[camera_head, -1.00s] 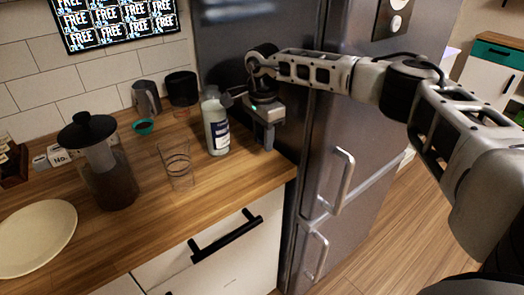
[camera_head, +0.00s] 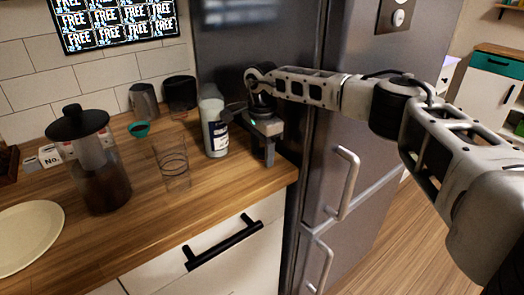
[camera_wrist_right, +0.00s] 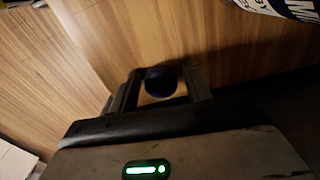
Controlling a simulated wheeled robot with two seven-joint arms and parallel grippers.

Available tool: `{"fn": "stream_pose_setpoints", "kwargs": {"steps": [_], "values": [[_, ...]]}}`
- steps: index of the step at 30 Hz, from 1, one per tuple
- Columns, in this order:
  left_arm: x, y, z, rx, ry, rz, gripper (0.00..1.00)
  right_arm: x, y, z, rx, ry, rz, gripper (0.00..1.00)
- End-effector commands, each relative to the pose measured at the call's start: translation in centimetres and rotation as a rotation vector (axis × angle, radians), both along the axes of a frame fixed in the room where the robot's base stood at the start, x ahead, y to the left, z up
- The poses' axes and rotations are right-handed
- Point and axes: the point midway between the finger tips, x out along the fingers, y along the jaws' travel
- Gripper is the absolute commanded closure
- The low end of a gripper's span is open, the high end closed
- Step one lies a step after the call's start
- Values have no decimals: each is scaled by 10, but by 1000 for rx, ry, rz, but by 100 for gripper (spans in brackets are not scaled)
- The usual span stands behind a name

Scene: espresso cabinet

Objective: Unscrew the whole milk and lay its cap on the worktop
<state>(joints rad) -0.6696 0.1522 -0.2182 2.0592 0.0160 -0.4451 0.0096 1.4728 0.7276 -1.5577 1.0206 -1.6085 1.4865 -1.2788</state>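The whole milk bottle (camera_head: 215,128), pale with a white and dark label, stands upright on the worktop (camera_head: 214,180) beside the fridge. A corner of its label (camera_wrist_right: 288,8) shows at the top right of the right wrist view. My right gripper (camera_head: 268,158) points down just right of the bottle, low over the worktop. In the right wrist view, a dark blue round cap (camera_wrist_right: 162,80) sits between its fingertips, which look closed on it. Whether the cap touches the worktop is not clear. My left gripper is not in view.
A clear glass (camera_head: 172,163), a French press (camera_head: 98,165) and a cream plate (camera_head: 28,235) stand to the left. A metal pitcher (camera_head: 144,101) and a dark cup (camera_head: 180,92) are behind. The tall fridge (camera_head: 335,125) is close on the right.

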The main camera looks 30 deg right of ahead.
Motion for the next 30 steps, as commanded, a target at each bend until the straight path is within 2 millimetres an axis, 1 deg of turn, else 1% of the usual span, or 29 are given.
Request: {"fn": "stream_pose_setpoints", "kwargs": {"steps": [8,11,14,17,19,21,23,24,27,30], "values": [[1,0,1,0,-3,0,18,-1,0,-1,-1,3,1,45],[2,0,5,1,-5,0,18,0,0,6,-1,2,1,45],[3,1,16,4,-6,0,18,0,0,22,0,1,1,45],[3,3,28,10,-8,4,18,0,1,45,1,0,1,45],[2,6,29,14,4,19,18,0,1,61,0,1,1,45],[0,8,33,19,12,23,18,0,1,76,0,2,1,45],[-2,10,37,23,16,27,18,0,1,88,0,1,1,45],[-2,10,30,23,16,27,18,0,1,89,0,-1,1,45],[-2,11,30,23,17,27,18,0,1,105,0,0,1,45],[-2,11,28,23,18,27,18,0,1,114,0,0,1,45]]}}
